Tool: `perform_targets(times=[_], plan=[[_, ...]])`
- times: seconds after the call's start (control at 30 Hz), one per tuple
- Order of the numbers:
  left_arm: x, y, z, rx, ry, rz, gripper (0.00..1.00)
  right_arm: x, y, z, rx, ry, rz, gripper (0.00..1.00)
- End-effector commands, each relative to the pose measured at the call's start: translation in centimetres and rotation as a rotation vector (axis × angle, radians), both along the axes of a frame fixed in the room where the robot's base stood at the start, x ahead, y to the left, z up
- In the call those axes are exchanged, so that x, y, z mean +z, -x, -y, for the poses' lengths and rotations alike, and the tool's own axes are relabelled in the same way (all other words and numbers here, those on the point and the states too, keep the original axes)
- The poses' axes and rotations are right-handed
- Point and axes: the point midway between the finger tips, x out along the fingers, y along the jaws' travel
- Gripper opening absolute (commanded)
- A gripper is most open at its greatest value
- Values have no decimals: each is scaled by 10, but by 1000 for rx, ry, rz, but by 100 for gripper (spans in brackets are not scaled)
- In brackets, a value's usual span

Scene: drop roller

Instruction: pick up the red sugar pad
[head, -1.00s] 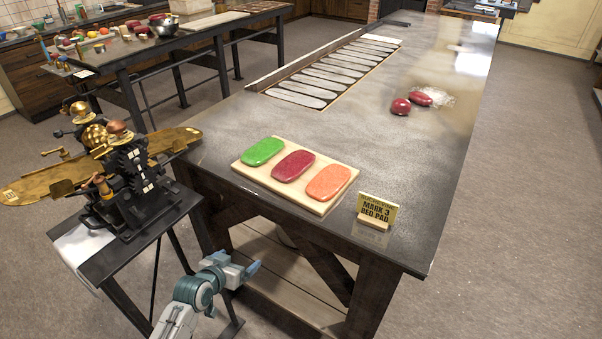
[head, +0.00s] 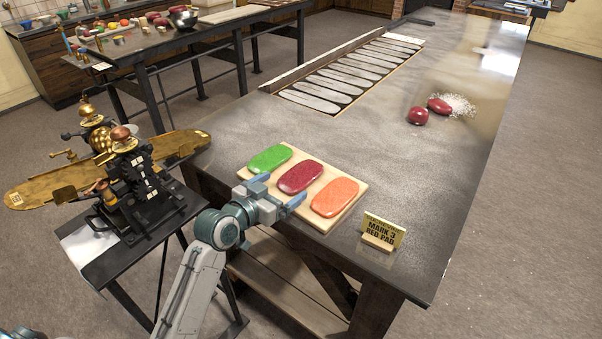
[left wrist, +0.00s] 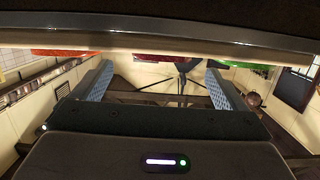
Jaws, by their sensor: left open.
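The red sugar pad (head: 300,177) is a dark red oval lying flat on a pale wooden board (head: 325,226), between a green pad (head: 269,158) and an orange pad (head: 335,197). My left gripper (head: 281,189) is open and empty at the board's near edge, fingers pointing towards the red pad and just short of it. My right gripper is not visible.
A "MARK 3 RED PAD" sign (head: 382,232) stands right of the board. A brass-and-black machine (head: 128,175) stands on a small stand at left. Two red lumps (head: 418,116) and white grains lie farther back. Long grey slats (head: 350,80) line the far left of the tabletop.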

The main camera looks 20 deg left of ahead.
Motion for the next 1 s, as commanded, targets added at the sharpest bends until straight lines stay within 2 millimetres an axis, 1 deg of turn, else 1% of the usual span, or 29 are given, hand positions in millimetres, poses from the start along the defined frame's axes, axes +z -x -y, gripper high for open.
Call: perform_targets(times=[0.03,0.1,0.2,0.33,0.4,0.5,0.77,0.9,0.97,1.0], plan=[[0,-4,2,0,2,0,94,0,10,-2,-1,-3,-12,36],[0,-8,3,0,2,-1,94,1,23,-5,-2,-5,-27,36],[1,-18,7,1,3,-1,94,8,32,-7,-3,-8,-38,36],[0,-36,15,0,3,-2,94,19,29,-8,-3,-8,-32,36],[-4,-45,18,1,3,-1,94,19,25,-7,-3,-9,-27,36],[-7,-52,20,0,2,-1,94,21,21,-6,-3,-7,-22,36],[-8,-54,21,0,0,0,94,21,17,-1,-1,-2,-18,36],[-8,-54,21,0,0,0,66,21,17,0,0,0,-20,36],[-8,-54,21,0,0,0,55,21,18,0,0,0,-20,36],[-8,-54,21,0,0,0,47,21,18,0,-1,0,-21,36]])
